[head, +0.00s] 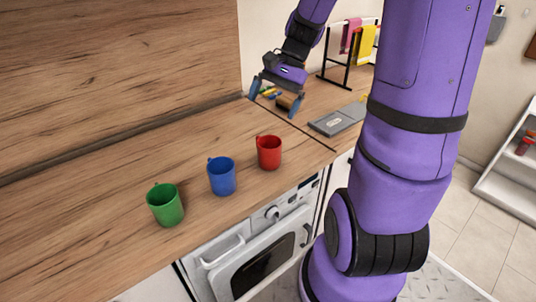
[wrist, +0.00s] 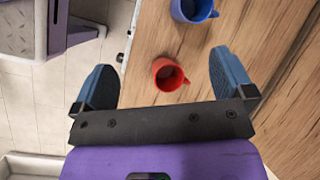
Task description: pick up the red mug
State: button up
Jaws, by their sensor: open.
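The red mug (head: 269,153) stands upright on the wooden counter, at the right end of a row of mugs. In the wrist view the red mug (wrist: 169,75) shows from above, between my two fingers in the picture, with its handle toward the right. My gripper (head: 274,101) is open and empty, above the counter and behind the red mug in the head view. The wrist view shows its blue fingers (wrist: 163,80) spread wide, touching nothing. The red mug is in full view.
A blue mug (head: 222,176) stands beside the red one, and a green mug (head: 165,204) further left. A grey flat object (head: 338,120) lies to the right. A drying rack (head: 349,52) with cloths stands at the back. A white appliance (head: 262,245) sits under the counter.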

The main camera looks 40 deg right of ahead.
jog(key=w+d+f+m+t+y, duration=0.1)
jog(key=w+d+f+m+y, duration=0.2)
jog(key=d+f+m, duration=0.3)
jog(key=m+t+y, duration=0.3)
jog(key=m+t, duration=0.2)
jog(key=m, duration=0.1)
send_near(273, 142)
notch_tip(273, 142, up, 3)
jog(key=s+a, duration=0.2)
jog(key=s, duration=0.1)
jog(key=shift+w+d+f+x, duration=0.1)
jog(key=shift+f+x, duration=0.05)
jog(key=shift+x, duration=1.6)
jog(key=shift+w+d+f+x, duration=0.1)
jog(key=shift+x, duration=1.7)
jog(key=shift+w+d+f+x, duration=0.1)
jog(key=shift+d+f+x, duration=0.05)
jog(key=shift+x, duration=1.6)
jog(key=c, duration=1)
jog(key=shift+r, duration=0.1)
